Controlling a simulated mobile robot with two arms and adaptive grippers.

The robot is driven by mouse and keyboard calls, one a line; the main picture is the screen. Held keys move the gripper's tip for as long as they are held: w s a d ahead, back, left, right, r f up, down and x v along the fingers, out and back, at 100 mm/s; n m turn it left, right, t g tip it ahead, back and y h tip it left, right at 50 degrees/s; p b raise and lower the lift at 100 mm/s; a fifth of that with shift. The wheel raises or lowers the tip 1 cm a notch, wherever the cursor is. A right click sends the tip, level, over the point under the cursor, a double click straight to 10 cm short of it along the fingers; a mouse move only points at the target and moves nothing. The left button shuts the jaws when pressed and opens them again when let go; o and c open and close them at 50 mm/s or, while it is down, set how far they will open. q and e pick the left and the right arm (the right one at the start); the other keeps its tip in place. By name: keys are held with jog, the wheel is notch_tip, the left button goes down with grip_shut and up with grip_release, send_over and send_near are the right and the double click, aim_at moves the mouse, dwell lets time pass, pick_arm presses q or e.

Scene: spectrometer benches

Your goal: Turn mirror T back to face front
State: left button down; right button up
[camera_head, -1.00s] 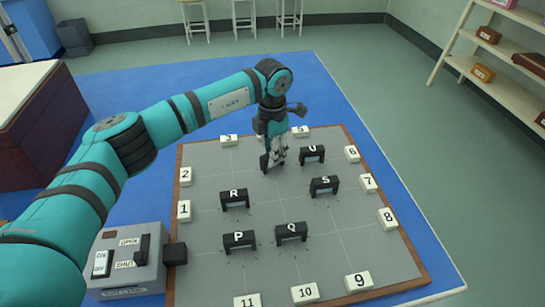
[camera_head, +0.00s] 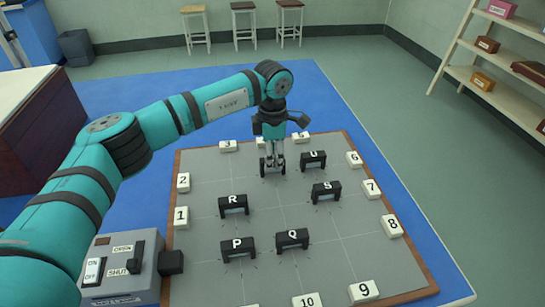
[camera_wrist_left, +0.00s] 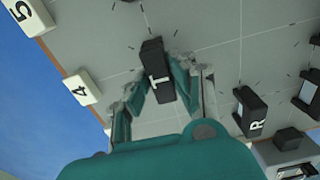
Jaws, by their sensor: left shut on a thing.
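Mirror T (camera_wrist_left: 154,60) is a small black block with a white T on top. In the left wrist view it stands on the grey board between the two fingers of my left gripper (camera_head: 272,163), which is shut on it. In the head view the fingers point straight down and hide much of mirror T, a dark bar lying roughly across the picture at the board's back. My right gripper is not in view.
Mirrors U (camera_head: 313,155), S (camera_head: 326,187), R (camera_head: 233,200), P (camera_head: 238,245) and Q (camera_head: 292,234) stand on the grey board (camera_head: 200,225). White number blocks line its edges. A grey switch box (camera_head: 121,265) stands at the front left.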

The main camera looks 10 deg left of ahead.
pick_arm(q)
jog(key=shift+r, duration=0.1)
jog(key=c, duration=1.1)
grip_release()
notch_tip(320, 180, up, 12)
jog(key=shift+f, duration=0.1)
